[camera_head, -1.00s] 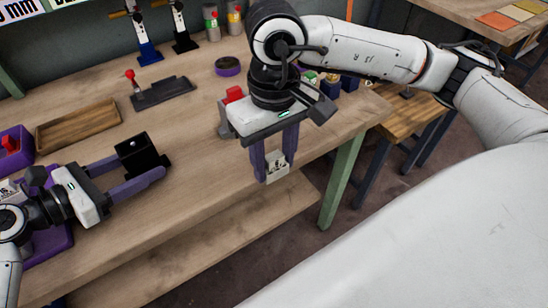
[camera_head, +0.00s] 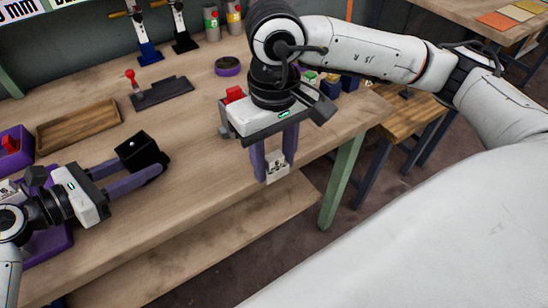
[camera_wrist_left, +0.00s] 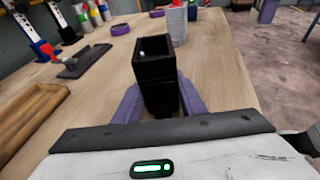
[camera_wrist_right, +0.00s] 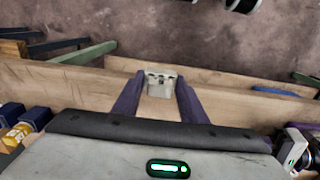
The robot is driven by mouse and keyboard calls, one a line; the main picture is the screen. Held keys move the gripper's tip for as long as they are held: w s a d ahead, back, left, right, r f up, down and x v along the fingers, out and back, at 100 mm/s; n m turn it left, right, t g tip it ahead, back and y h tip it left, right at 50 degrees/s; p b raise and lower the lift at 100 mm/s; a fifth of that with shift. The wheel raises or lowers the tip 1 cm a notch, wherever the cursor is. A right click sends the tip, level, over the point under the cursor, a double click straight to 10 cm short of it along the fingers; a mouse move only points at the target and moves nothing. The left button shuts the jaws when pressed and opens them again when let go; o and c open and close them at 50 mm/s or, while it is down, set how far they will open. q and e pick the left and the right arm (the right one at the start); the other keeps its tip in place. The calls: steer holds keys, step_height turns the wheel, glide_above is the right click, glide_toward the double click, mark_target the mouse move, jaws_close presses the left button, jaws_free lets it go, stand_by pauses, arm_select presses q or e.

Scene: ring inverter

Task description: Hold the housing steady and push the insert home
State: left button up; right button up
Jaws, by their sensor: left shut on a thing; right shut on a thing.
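The housing, a black open-topped box (camera_head: 137,148), is in my left gripper (camera_head: 143,166), whose purple fingers are shut on its sides above the left part of the table. In the left wrist view the black housing (camera_wrist_left: 155,70) stands between the fingers with its open mouth up. The insert, a pale grey block with small dark marks (camera_head: 277,168), is in my right gripper (camera_head: 274,166), held near the table's front edge. In the right wrist view the insert (camera_wrist_right: 161,82) sits between the two fingertips. Housing and insert are well apart.
A wooden tray (camera_head: 78,125) and a dark fixture with a red knob (camera_head: 162,90) lie behind the housing. A purple ring (camera_head: 228,67) and cans (camera_head: 212,22) stand further back. Purple bins (camera_head: 14,150) are at the left. The table between the grippers is clear.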

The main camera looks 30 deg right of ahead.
stand_by(0.3)
steer(key=w+a+r+n, duration=0.2)
steer(key=w+a+r, duration=0.3)
steer(key=w+a, duration=0.7)
step_height(320, 180, up, 6)
steer(key=n, duration=0.1)
glide_above(143, 159)
steer(key=w, duration=0.2)
steer(key=shift+w+a+r, duration=0.15)
steer(key=shift+a, duration=0.05)
steer(key=shift+f, duration=2.95)
steer(key=shift+f, duration=0.95)
